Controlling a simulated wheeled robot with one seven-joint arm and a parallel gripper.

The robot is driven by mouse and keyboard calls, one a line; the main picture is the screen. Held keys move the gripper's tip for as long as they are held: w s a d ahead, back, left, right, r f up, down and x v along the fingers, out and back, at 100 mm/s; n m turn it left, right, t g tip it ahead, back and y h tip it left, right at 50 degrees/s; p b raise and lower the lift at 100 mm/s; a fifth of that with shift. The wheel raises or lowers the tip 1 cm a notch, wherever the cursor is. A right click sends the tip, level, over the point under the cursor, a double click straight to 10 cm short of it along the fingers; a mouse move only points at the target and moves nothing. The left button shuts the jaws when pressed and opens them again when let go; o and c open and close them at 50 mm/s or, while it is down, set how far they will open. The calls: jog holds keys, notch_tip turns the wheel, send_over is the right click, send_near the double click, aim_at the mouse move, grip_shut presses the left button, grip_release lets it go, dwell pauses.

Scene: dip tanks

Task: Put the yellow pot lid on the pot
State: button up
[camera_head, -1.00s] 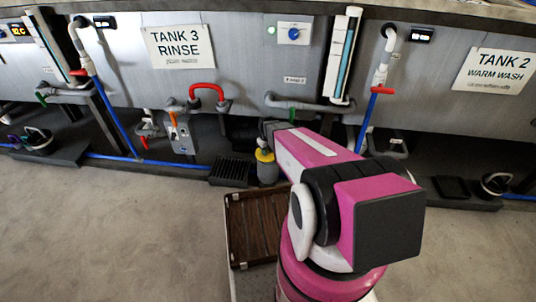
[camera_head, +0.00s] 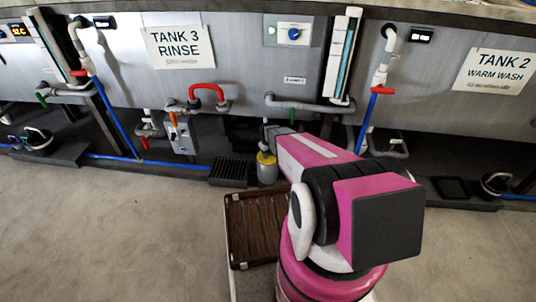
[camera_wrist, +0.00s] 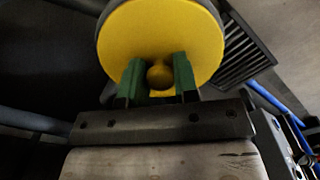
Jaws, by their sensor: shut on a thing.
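The yellow pot lid (camera_wrist: 160,25) is a round disc with a knob and fills the top middle of the wrist view. My gripper (camera_wrist: 160,78) is shut on the lid's knob, one green finger on each side. In the head view the lid (camera_head: 266,158) shows as a small yellow patch at the end of my arm. The pot (camera_head: 267,175) is a small grey-yellow vessel directly under it, by the tanks' foot. The lid looks centred over the pot, but I cannot tell whether it is fully seated. My arm partly hides this spot.
A dark slotted grate (camera_head: 229,172) lies just left of the pot, also in the wrist view (camera_wrist: 248,45). A brown slatted tray (camera_head: 255,225) is in front. Grey pipes (camera_head: 305,103) and a blue pipe (camera_head: 368,122) run close by. Open floor (camera_head: 100,230) lies at left.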

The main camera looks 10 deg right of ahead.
jog(key=o, duration=0.9)
jog(key=shift+f, duration=0.1)
jog(key=shift+o, duration=0.2)
jog(key=r, duration=0.6)
jog(key=s+r, duration=0.1)
jog(key=r, duration=0.2)
jog(key=s+r+m, duration=0.5)
jog(key=s+r, duration=1.5)
jog(key=r, duration=0.2)
jog(key=shift+s, duration=0.15)
jog(key=shift+f, duration=0.1)
